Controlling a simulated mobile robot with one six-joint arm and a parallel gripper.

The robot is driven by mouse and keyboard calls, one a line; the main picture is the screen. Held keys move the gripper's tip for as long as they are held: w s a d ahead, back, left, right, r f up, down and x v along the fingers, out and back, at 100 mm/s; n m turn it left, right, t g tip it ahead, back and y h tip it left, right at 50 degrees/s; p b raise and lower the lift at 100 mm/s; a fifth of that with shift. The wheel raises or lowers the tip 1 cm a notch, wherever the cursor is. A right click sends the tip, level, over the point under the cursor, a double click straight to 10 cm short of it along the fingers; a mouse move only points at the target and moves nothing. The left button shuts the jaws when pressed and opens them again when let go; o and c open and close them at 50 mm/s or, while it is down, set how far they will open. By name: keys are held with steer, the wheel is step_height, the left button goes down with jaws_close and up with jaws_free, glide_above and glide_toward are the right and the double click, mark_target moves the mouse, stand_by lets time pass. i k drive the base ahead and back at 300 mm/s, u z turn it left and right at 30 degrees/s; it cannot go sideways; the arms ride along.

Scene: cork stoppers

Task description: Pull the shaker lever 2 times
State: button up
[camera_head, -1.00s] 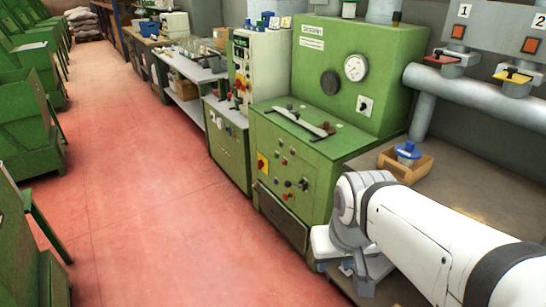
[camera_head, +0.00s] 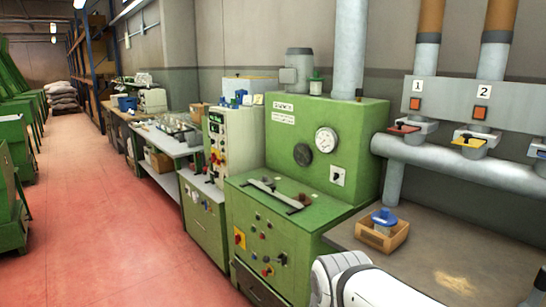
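I cannot tell for sure which part is the shaker lever. A green machine (camera_head: 350,170) with a round gauge stands in the middle, and a pale bar with dark ends (camera_head: 272,191) lies across its sloping top. A red handle (camera_head: 403,128) and a yellow handle (camera_head: 469,141) sit on grey fittings above the thick pipe at right, under the labels 1 and 2. A white link of my arm (camera_head: 350,284) shows at the bottom edge, in front of the machine and bench. My gripper is out of the picture.
A wooden box (camera_head: 371,238) holding a blue-topped item (camera_head: 383,218) stands on the bench (camera_head: 440,245) at right. A control cabinet (camera_head: 236,150) and worktables line the wall farther left. The red floor (camera_head: 110,220) is clear along the aisle.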

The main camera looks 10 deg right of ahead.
mark_target(266, 259)
steer(key=u, duration=0.3)
steer(key=i, duration=1.05)
steer(key=u, duration=0.05)
